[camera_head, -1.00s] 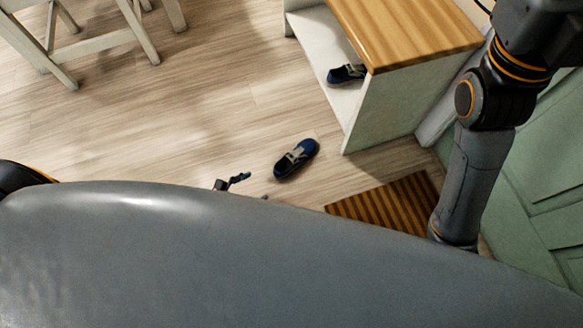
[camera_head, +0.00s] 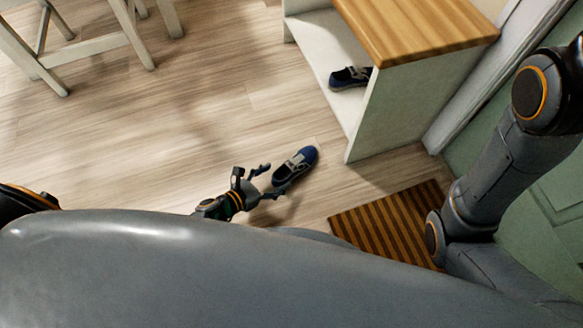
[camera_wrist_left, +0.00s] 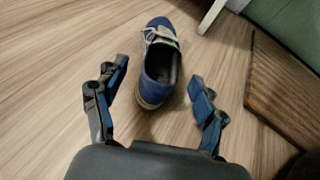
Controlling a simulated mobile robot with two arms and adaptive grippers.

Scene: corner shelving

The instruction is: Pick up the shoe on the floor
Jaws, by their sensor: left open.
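A dark blue shoe with a light grey strap or lace area (camera_head: 295,166) lies on the wooden floor in front of the shelf. My left gripper (camera_head: 269,182) is open and just beside the shoe's near, lower-left end. In the left wrist view the shoe (camera_wrist_left: 159,65) points away, its heel end toward the open fingers of my left gripper (camera_wrist_left: 158,85). The heel lies ahead of and partly between the fingertips; I cannot tell whether they touch it. My right arm is at the right of the head view, but its gripper is not seen.
A white shelf with a wooden top (camera_head: 418,28) stands behind, a second blue shoe (camera_head: 349,77) inside it. A brown striped mat (camera_head: 388,222) lies right of the shoe. White chair legs (camera_head: 88,50) are at top left. Floor left of the shoe is clear.

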